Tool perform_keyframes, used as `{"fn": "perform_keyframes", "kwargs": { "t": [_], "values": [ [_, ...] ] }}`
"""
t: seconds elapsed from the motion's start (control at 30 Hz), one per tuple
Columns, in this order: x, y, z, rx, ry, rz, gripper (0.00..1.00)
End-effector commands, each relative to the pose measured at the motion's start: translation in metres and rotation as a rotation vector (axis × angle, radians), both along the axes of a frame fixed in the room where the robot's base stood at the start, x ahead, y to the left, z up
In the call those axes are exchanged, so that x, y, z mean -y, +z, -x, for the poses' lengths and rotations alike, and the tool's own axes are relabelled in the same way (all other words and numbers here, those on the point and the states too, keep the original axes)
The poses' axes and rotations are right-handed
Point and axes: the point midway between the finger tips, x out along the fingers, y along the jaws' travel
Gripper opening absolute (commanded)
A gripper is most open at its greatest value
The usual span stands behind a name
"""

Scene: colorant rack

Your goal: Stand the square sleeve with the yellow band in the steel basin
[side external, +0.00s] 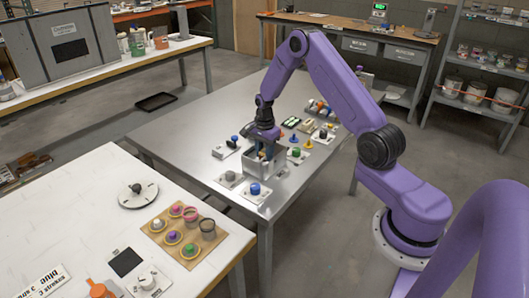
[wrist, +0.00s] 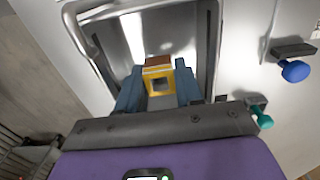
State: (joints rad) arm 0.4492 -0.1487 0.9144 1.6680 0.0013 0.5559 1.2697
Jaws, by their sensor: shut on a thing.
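The square sleeve (wrist: 157,70) shows in the wrist view with a brown end and a yellow band around a square opening. My gripper (wrist: 159,88) is shut on it, one blue-grey finger on each side. The steel basin (wrist: 91,50) surrounds the sleeve in this view, with shiny inner walls behind it. In the side view my gripper (side external: 264,150) points down into the basin (side external: 256,168) on the metal table. The sleeve is mostly hidden there. I cannot tell whether its lower end touches the basin floor.
A blue knob (side external: 254,188) on a white plate and a grey knob (side external: 230,177) stand in front of the basin. A blue-topped piece (side external: 234,139) is to its left. Several coloured pegs and plates (side external: 308,137) crowd the right. The table's left part is clear.

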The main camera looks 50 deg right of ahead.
Motion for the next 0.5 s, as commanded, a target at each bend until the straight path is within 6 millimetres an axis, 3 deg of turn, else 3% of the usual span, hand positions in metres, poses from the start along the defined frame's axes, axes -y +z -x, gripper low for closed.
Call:
{"fn": "perform_keyframes", "kwargs": {
  "t": [0.5],
  "values": [
    [0.000,-0.010,0.000,-0.001,0.000,0.000,0.07]
  ]
}}
